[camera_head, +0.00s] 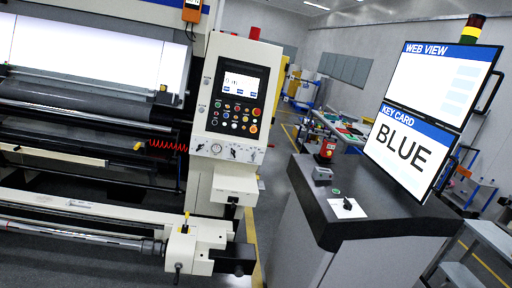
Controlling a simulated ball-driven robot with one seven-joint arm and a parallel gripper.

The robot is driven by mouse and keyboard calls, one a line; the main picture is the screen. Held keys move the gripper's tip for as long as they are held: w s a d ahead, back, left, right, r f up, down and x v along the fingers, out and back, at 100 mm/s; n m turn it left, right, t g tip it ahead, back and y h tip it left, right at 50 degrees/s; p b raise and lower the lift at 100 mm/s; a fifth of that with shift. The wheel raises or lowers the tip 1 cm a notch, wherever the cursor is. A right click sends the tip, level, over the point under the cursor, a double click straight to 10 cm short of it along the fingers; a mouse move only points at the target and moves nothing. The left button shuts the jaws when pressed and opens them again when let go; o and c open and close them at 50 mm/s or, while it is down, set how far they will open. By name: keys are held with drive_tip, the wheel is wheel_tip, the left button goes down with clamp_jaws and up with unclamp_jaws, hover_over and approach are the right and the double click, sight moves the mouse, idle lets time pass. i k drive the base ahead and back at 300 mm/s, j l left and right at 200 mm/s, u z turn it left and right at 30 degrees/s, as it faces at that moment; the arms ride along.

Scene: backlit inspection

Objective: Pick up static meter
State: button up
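An orange and dark handheld device (192,11) with a small lit display, likely the static meter, shows at the top edge of the view. It is on or against the cream machine frame, above and left of the control panel. Its top is cut off by the picture edge, and I cannot tell how it is held there. My gripper is not in view.
The printing machine (208,150) with rollers and a control panel (238,95) fills the left.

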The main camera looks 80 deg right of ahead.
sight(329, 145)
drive_tip(key=i+l+z, duration=0.1)
drive_tip(key=i+z, duration=0.8)
drive_tip(key=i+j+z, duration=0.15)
drive_tip(key=i+z, duration=0.25)
drive_tip(key=i+l+z, duration=0.25)
drive_tip(key=z, duration=0.2)
drive_tip(key=i+l+z, duration=0.25)
drive_tip(key=z, duration=0.2)
drive_tip(key=i+z, duration=0.75)
drive_tip(key=z, duration=0.2)
drive_tip(key=i+j+z, duration=0.2)
drive_tip(key=z, duration=0.25)
drive_tip(key=i+z, duration=0.35)
drive_tip(key=i, duration=0.15)
drive_tip(key=i+j+z, duration=0.25)
drive_tip(key=i+z, duration=0.15)
drive_tip(key=i, duration=0.1)
